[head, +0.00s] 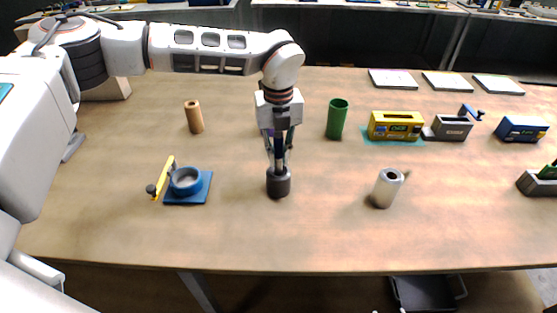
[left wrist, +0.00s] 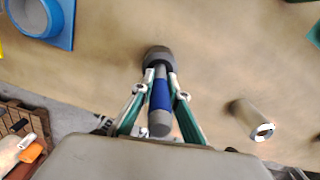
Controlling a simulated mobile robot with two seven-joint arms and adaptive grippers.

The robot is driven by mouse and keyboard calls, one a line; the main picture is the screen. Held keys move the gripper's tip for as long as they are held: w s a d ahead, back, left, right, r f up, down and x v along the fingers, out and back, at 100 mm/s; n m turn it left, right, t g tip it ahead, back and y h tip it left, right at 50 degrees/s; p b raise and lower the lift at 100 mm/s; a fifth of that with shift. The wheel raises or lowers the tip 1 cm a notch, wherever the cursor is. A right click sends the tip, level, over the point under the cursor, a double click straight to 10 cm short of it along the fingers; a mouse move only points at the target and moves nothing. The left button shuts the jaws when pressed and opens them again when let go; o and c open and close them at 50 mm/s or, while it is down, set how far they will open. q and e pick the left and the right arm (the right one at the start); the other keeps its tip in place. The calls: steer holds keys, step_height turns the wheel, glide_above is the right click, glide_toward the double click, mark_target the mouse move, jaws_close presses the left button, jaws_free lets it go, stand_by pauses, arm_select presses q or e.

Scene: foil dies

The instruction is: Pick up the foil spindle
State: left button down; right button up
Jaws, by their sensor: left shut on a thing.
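The foil spindle, with a dark grey round base (head: 278,183) and a blue-banded shaft, is upright below my left gripper (head: 279,147) in the head view. My left gripper is shut on its shaft. The left wrist view shows the fingers (left wrist: 160,95) on both sides of the blue shaft, with the grey rounded top end nearest the camera and the dark base (left wrist: 157,57) beyond. I cannot tell whether the base touches the table. My right gripper is not in view.
On the wooden table (head: 300,240), a blue holder (head: 187,182) with a yellow lever stands left and a silver cylinder (head: 385,188) right. A brown tube (head: 194,117), green cylinder (head: 337,119), yellow block (head: 396,126) and grey block (head: 450,128) stand behind. The front middle is clear.

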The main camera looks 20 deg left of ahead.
arm_select(q)
steer(key=shift+r, duration=0.1)
step_height(320, 180, up, 20)
steer(key=b, duration=0.1)
stand_by(0.5)
stand_by(0.9)
